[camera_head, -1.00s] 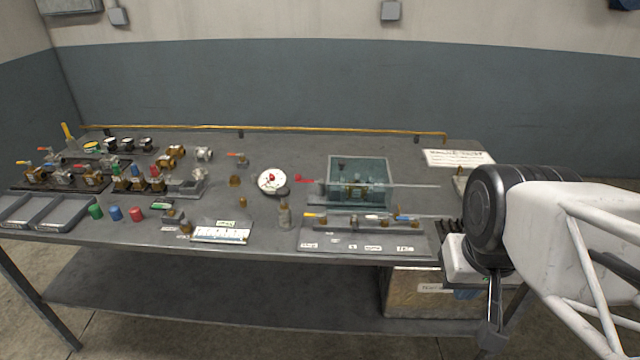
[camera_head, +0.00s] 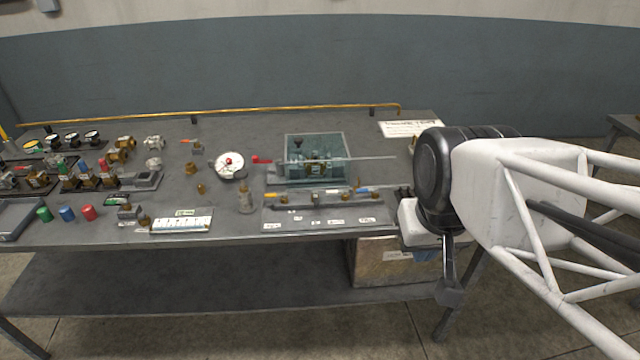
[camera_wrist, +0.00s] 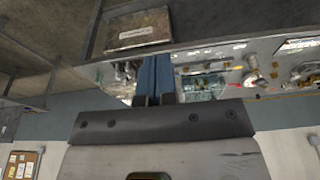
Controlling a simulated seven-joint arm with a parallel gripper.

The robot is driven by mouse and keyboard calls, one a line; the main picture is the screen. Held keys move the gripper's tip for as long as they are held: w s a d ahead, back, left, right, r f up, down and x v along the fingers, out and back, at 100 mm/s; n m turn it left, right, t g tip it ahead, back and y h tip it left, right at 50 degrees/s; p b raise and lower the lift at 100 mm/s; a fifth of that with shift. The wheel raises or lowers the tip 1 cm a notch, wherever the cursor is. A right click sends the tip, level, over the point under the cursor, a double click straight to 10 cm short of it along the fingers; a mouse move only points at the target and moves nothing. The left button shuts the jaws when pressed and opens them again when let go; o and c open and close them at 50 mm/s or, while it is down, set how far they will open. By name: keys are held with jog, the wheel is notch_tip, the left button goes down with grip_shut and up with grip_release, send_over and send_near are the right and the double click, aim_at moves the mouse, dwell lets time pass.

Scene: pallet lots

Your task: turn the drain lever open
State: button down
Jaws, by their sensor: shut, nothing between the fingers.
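A valve board (camera_head: 350,216) lies at the front of the table, with an orange lever (camera_head: 288,196) at its left and a blue lever (camera_head: 362,190) at its right. Its labels are too small to read, so I cannot tell which lever is the drain. My gripper (camera_wrist: 156,62) shows in the wrist view with its blue fingers together and empty. In the head view my arm is right of the board, near the table's right end, apart from both levers. My wrist hides part of that table end.
A clear teal tank (camera_head: 330,172) with a red-handled lever (camera_head: 262,159) stands behind the board. A white dial (camera_head: 229,171) and several fittings are to the left. A labelled box (camera_head: 375,268) sits below the table. A yellow rail (camera_head: 210,113) runs along the back.

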dwell(0.3)
